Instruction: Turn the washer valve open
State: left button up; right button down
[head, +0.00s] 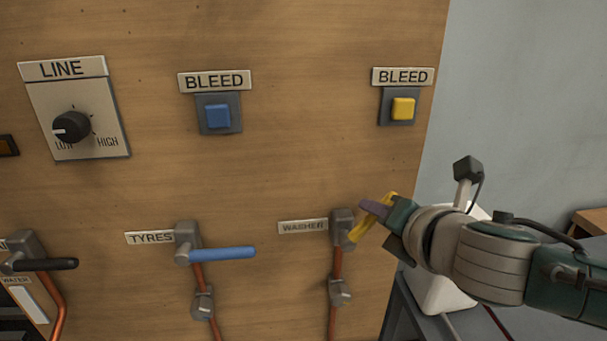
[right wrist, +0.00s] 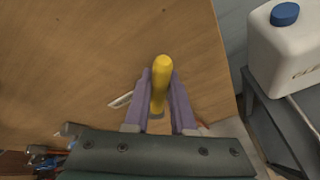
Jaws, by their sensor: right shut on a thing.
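The washer valve (head: 342,222) is a grey fitting on the wooden panel, right of the label "WASHER" (head: 303,226). Its yellow handle (head: 358,231) slants up and to the right in the head view, partly covered by the fingers. My right gripper (head: 376,210) is shut on this handle, with purple fingers on either side. In the right wrist view the yellow handle (right wrist: 161,85) lies between the two fingers, its rounded end sticking out past them. My left gripper is not in view.
The tyres valve with its blue handle (head: 222,254) points right, left of the washer valve. Blue (head: 217,116) and yellow (head: 403,108) bleed buttons and a line knob (head: 72,127) sit above. A white container (right wrist: 292,45) with a blue cap stands beside the panel.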

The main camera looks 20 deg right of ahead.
jog(key=shift+w+a+r+n+h+p, duration=0.2)
jog(key=shift+a+r+n+h+p, duration=0.3)
jog(key=shift+a+r+n+p, duration=0.15)
jog(key=shift+w+a+r+n+g+h+p, duration=0.1)
jog(key=shift+a+n+g+h+p, duration=0.25)
jog(key=shift+n+p, duration=0.2)
jog(key=shift+w+a+n+h, duration=0.1)
jog(key=shift+a+n+h, duration=0.35)
jog(key=shift+n+h, duration=0.1)
jog(key=shift+w+a+n+h, duration=0.15)
jog(key=shift+a+n+h, duration=0.45)
jog(key=shift+a+n, duration=0.05)
jog(key=c, duration=0.8)
grip_release()
jog(key=shift+o, duration=0.2)
